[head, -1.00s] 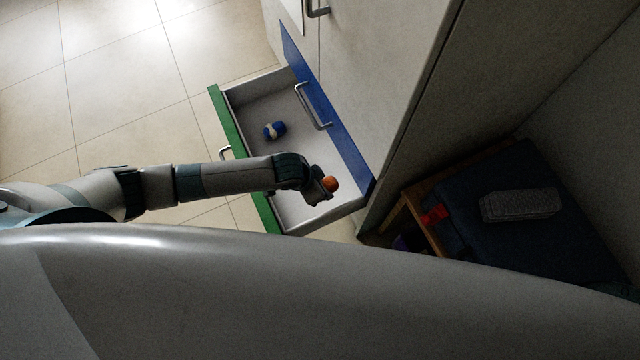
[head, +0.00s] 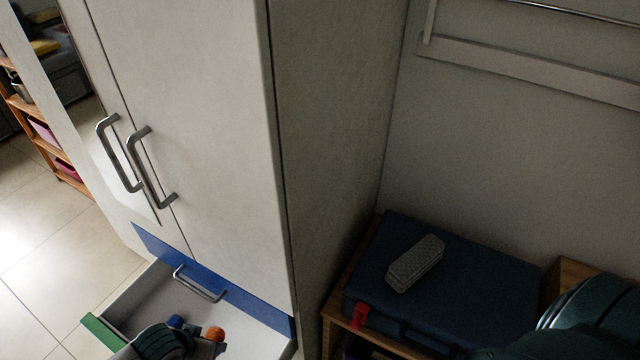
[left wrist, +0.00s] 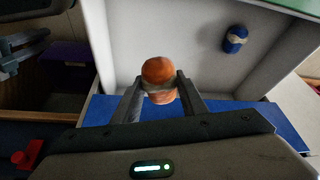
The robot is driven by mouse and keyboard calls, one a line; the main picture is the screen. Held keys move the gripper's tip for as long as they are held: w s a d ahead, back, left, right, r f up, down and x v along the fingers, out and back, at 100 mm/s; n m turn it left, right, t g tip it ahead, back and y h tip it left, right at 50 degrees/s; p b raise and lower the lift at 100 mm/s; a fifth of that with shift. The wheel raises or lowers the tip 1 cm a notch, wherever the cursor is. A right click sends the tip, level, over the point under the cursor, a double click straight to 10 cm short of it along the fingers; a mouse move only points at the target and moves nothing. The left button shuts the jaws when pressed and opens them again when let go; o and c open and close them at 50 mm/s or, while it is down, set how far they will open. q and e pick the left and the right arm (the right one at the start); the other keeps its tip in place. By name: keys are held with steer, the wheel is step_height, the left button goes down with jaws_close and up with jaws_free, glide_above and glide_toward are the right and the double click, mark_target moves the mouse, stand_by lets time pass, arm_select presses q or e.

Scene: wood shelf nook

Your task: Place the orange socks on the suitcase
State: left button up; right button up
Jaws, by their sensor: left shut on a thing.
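The orange socks (left wrist: 160,77), a rolled bundle, are between the two fingers of my left gripper (left wrist: 158,98) in the left wrist view, and the gripper is shut on them. In the head view the orange socks (head: 213,334) show low in the picture, over the open drawer, beside my left gripper (head: 206,345). The dark blue suitcase (head: 480,290) lies flat on a wooden bench at the lower right, with a red tag and a grey object on top.
The open drawer (head: 150,300) has a green front and holds a blue and white sock roll (left wrist: 234,39). A grey textured box (head: 415,264) takes up part of the suitcase top; the rest is bare.

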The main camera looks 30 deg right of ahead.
arm_select(q)
steer(key=w+a+r+n+y, duration=0.1)
steer(key=a+r, duration=0.3)
steer(key=r, duration=0.8)
steer(key=w+a+r+n+y, duration=0.1)
steer(key=a+r+n, duration=0.3)
steer(key=r, duration=0.8)
steer(key=w+a+r+n+t, duration=0.1)
steer(key=w+a+r+n, duration=0.2)
steer(key=r, duration=0.9)
steer(key=shift+a+y, duration=0.4)
steer(key=shift+a, duration=0.45)
arm_select(e)
steer(key=shift+w+d, duration=0.2)
steer(key=shift+d, duration=0.2)
